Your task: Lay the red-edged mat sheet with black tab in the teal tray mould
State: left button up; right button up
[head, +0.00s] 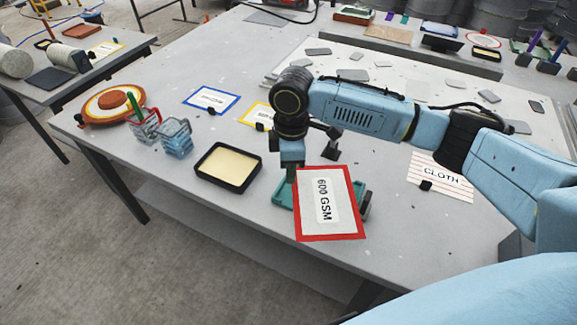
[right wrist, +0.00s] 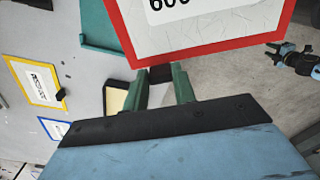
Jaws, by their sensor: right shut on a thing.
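The red-edged mat sheet (head: 343,218), labelled 600 GSM, is held up over the teal tray mould (head: 281,196). It hides much of the mould; teal shows at its left and right sides. My right gripper (head: 290,176) is shut on the sheet's black tab (right wrist: 160,74), between its green fingers in the right wrist view. The sheet (right wrist: 222,48) there extends away from the fingers, with the teal mould (right wrist: 98,28) to its left and apart from it. A small blue and black part (right wrist: 290,57), which looks like my left arm, shows at the right; its finger state is unclear.
A black-rimmed tray with a cream inside (head: 203,178) stands left of the mould. Blue-edged (head: 230,103) and yellow-edged (head: 247,119) sheets lie behind. Wire baskets (head: 176,140) and an orange round mould (head: 92,118) are farther left. A CLOTH sheet (head: 455,188) lies right. The front-left tabletop is clear.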

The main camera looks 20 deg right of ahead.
jog(key=n, duration=0.2)
jog(key=f+n+p, duration=0.1)
jog(key=n, duration=0.1)
jog(key=w+f+n, duration=0.1)
jog(key=n, duration=0.2)
jog(key=f+n+p, duration=0.1)
jog(key=n, duration=0.1)
jog(key=shift+w+d, duration=0.1)
jog(key=shift+w, duration=0.1)
jog(key=shift+w+d+f+n+p, duration=0.1)
jog(key=shift+f+n+p, duration=0.15)
jog(key=shift+n, duration=0.6)
jog(key=shift+w+f+n+p, duration=0.1)
jog(key=shift+f+n, duration=0.25)
jog(key=shift+n, duration=0.5)
jog(key=shift+f+b, duration=1.3)
jog(key=shift+f, duration=2.05)
jog(key=shift+f, duration=0.2)
